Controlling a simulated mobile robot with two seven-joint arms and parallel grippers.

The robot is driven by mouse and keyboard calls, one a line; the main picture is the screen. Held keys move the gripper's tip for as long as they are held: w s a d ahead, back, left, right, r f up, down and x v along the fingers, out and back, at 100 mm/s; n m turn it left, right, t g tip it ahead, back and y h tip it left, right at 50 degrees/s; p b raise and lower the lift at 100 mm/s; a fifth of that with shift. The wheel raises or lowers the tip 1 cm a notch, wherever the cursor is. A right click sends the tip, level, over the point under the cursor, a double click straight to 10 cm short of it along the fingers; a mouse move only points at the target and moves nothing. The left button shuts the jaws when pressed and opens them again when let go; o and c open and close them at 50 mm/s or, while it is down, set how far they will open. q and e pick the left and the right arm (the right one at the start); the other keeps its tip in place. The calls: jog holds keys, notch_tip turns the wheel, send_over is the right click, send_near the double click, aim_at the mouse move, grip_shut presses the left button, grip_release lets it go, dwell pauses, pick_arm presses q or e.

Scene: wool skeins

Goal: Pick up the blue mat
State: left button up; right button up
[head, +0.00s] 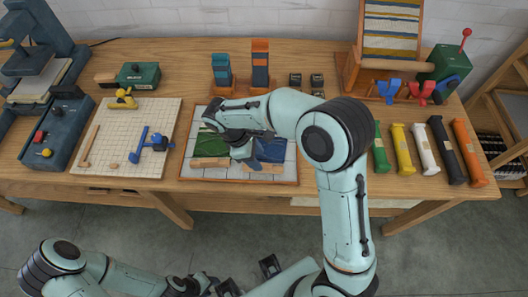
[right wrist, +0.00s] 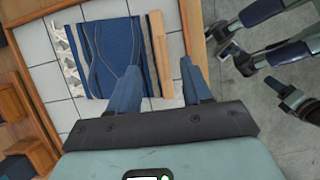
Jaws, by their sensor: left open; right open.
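The blue mat (head: 272,151) lies flat on a pale tiled tray (head: 186,165), partly hidden by my right gripper in the head view. In the right wrist view the blue mat (right wrist: 112,48) has a wooden bar (right wrist: 158,50) along its right edge and a whitish fringe along its left edge. My right gripper (head: 241,153) is open and empty above the tray, by the mat's left side in the head view. My left gripper (head: 248,277) is open, low in front of the table.
A green mat (head: 208,144) with its own bar lies left of the blue one on the tray. Several coloured rolls (head: 401,150) lie right. Blue and orange blocks (head: 260,62) stand behind the tray.

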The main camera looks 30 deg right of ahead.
jog(key=x, duration=0.4)
jog(key=shift+a+f, duration=0.1)
jog(key=shift+f, duration=0.3)
grip_shut()
